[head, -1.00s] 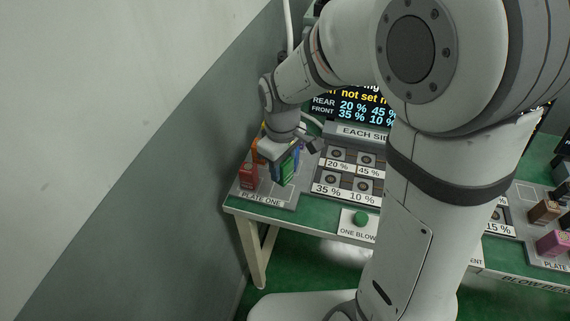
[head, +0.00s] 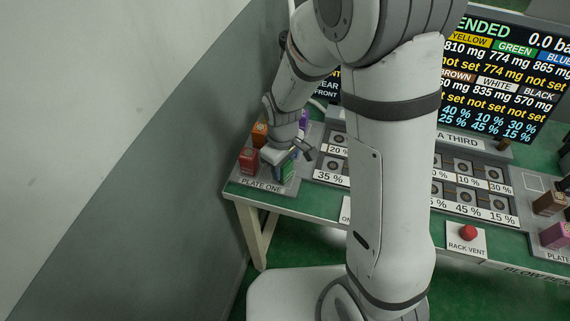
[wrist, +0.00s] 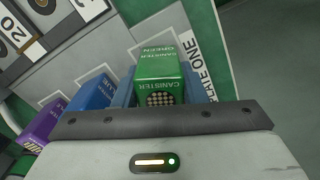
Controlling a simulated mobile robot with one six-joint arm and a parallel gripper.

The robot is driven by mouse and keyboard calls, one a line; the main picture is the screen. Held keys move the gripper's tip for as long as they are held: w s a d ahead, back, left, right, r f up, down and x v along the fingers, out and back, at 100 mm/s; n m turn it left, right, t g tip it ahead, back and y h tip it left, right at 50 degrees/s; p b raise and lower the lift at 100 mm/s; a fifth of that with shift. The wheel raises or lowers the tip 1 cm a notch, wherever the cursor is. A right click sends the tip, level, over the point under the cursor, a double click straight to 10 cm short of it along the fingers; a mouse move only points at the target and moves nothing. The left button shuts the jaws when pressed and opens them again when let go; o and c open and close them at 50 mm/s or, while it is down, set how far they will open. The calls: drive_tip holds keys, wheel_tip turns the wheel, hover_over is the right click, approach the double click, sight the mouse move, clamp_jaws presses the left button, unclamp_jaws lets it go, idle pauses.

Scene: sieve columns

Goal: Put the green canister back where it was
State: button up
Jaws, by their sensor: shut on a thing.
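The green canister (wrist: 158,70) is upright between the two fingers of my gripper (wrist: 160,90), which is shut on it. In the head view the green canister (head: 287,171) is at the front right part of plate one (head: 262,186), with my gripper (head: 285,157) over it. In the wrist view it is over or on the plate beside the "PLATE ONE" label, by a white outline. I cannot tell whether its base touches the plate.
A blue canister (wrist: 92,92) and a purple canister (wrist: 42,125) stand in a row beside the green one. A red canister (head: 248,160) and an orange canister (head: 260,133) stand left on the plate. A percent-marked rack (head: 330,175) is to the right.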

drive_tip(key=shift+r, duration=0.1)
drive_tip(key=o, duration=1.2)
drive_tip(key=shift+s, duration=0.1)
drive_tip(key=shift+c, duration=0.2)
wheel_tip(320, 180, up, 12)
drive_tip(key=shift+f, duration=0.1)
drive_tip(key=s+d+r+m+t, duration=0.1)
drive_tip(key=s+d+r+m, duration=0.2)
drive_tip(key=s+d, duration=0.3)
drive_tip(key=s+d+r+m+t, duration=0.1)
drive_tip(key=s+d+r+m, duration=0.3)
drive_tip(key=s+d+m, duration=0.2)
drive_tip(key=shift+d+r+m+t, duration=0.3)
drive_tip(key=shift+d, duration=0.1)
